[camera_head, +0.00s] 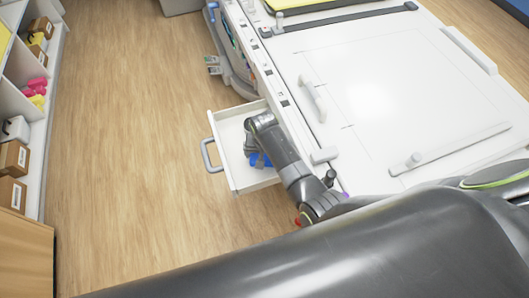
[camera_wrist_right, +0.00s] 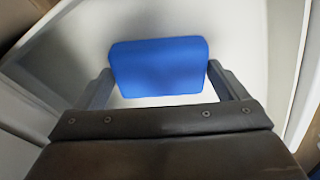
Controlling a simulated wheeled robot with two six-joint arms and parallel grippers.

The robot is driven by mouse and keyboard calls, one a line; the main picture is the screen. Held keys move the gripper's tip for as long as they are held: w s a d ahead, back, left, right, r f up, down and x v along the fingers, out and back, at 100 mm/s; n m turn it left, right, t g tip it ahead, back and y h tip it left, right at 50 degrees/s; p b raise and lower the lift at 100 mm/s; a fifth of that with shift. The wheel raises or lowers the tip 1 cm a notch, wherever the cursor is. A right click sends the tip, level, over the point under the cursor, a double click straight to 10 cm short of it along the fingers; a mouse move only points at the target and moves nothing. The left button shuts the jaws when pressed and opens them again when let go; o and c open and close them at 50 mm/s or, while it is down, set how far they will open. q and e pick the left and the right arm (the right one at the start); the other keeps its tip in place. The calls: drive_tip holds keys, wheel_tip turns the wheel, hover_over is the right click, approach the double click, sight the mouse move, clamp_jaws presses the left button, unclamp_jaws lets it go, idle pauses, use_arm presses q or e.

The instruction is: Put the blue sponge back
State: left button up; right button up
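The blue sponge (camera_head: 259,159) is inside the open white drawer (camera_head: 235,179), low at the fingers of my right gripper (camera_head: 255,149). In the right wrist view the blue sponge (camera_wrist_right: 158,67) lies between the fingertips of my right gripper (camera_wrist_right: 160,75). A finger meets each short side of it, and the gripper looks shut on it. The pale drawer floor (camera_wrist_right: 230,25) shows behind the sponge. I cannot tell whether the sponge touches the floor. In the head view my right arm hides part of the sponge. My left gripper is not in view.
The drawer's grey handle (camera_head: 207,156) faces left over the open wooden floor (camera_head: 130,130). The white machine bed (camera_head: 370,80), with several handles, lies to the right of the drawer. A shelf with boxes (camera_head: 12,158) stands at the far left.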

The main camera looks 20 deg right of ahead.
drive_tip(key=shift+o, duration=0.4)
drive_tip(key=shift+r, duration=0.5)
wheel_tip(320, 180, up, 11)
drive_tip(key=s, duration=0.1)
drive_tip(key=shift+s+a+r+p, duration=0.15)
drive_tip(key=shift+a+p, duration=0.15)
drive_tip(key=shift+p, duration=0.05)
